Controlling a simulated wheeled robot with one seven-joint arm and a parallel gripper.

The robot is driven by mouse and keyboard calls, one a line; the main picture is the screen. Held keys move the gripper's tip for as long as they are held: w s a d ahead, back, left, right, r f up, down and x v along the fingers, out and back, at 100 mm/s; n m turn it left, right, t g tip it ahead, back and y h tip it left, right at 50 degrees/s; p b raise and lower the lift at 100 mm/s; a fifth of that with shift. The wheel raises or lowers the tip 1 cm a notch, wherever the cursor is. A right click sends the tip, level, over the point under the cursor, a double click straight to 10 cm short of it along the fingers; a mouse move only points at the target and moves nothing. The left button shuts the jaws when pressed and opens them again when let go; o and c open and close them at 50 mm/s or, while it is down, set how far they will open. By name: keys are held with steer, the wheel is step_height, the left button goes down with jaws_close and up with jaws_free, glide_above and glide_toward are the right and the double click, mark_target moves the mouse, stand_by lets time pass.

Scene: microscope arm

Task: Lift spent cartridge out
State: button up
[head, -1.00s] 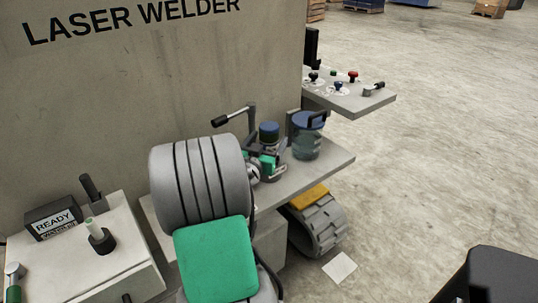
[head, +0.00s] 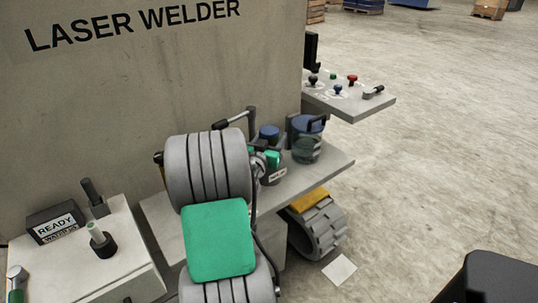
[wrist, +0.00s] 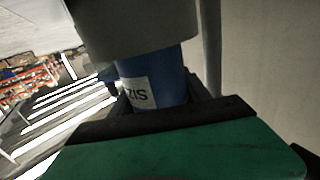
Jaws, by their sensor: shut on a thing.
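A blue cylinder with a white lettered label (wrist: 152,85) is in the wrist view, with a wide grey cylindrical part directly above it. My gripper (wrist: 158,107), with a green body and dark jaws, is shut on this blue cylinder, which appears to be the cartridge. In the head view my gripper (head: 272,163) is above the welder's shelf, partly hidden by my grey arm. A blue-topped cylinder (head: 269,132) shows just behind it. Whether the cartridge is clear of its seat is hidden.
The laser welder wall (head: 90,110) rises behind. A knob panel (head: 350,100) is farther right.

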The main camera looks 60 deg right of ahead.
jaws_close()
stand_by(0.4)
